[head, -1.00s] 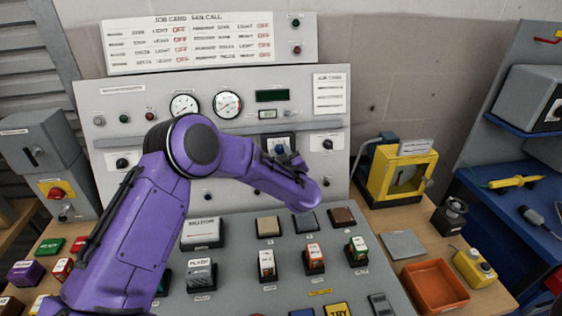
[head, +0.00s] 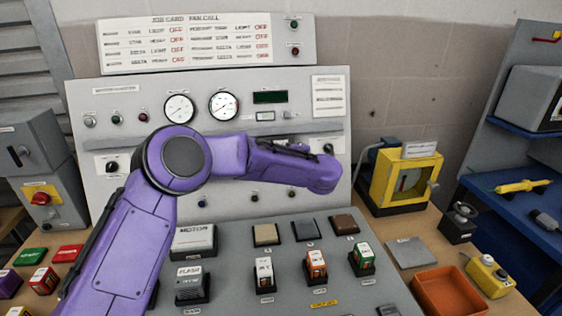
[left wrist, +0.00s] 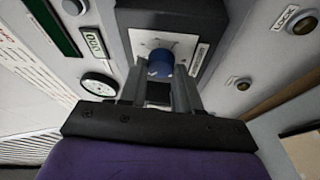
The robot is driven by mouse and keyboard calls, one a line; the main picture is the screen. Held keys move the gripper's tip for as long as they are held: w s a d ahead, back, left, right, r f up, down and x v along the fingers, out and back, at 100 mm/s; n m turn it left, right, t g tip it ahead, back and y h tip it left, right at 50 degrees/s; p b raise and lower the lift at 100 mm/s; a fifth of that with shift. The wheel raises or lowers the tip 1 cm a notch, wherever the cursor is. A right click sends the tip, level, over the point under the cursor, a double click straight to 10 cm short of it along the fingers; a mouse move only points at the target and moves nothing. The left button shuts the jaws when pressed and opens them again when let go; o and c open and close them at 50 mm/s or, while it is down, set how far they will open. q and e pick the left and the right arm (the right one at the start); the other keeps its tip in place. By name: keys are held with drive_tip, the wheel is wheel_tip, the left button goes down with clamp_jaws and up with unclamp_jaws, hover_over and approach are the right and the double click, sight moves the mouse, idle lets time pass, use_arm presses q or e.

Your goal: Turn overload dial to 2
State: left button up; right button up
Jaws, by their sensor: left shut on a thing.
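A blue dial (left wrist: 159,62) sits on a pale square plate in a dark housing on the grey panel, in the left wrist view. My left gripper (left wrist: 158,77) has its two fingers on either side of the dial and is shut on it. A small label (left wrist: 198,60) stands beside the plate, too small to read for certain. The dial's setting cannot be read. In the head view my purple left arm reaches across the panel (head: 90,150) and hides the dial and fingertips. My right gripper is in neither view.
The sloped desk (head: 330,292) below the arm holds several labelled blocks. A yellow frame (head: 403,183) and an orange tray (head: 447,292) stand at the right. Round gauges (head: 223,105) sit above the arm.

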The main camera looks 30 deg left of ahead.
use_arm(q)
drive_tip(key=shift+w+a+r+n+g+h+b, duration=0.2)
drive_tip(key=shift+n+h+b, duration=0.55)
drive_tip(key=shift+n+b, duration=1.15)
drive_tip(key=shift+s+d+r+n+g+h+b, duration=0.1)
drive_tip(key=shift+r+n+g+h+b, duration=0.4)
drive_tip(key=shift+n+b, duration=1.4)
drive_tip(key=shift+w+a+f+n+g+h+b, duration=0.15)
drive_tip(key=shift+n+h+b, duration=0.85)
drive_tip(key=shift+n, duration=1.7)
drive_tip(key=shift+r, duration=0.1)
drive_tip(key=o, duration=1.1)
drive_tip(key=shift+c, duration=0.2)
drive_tip(key=shift+f, duration=0.25)
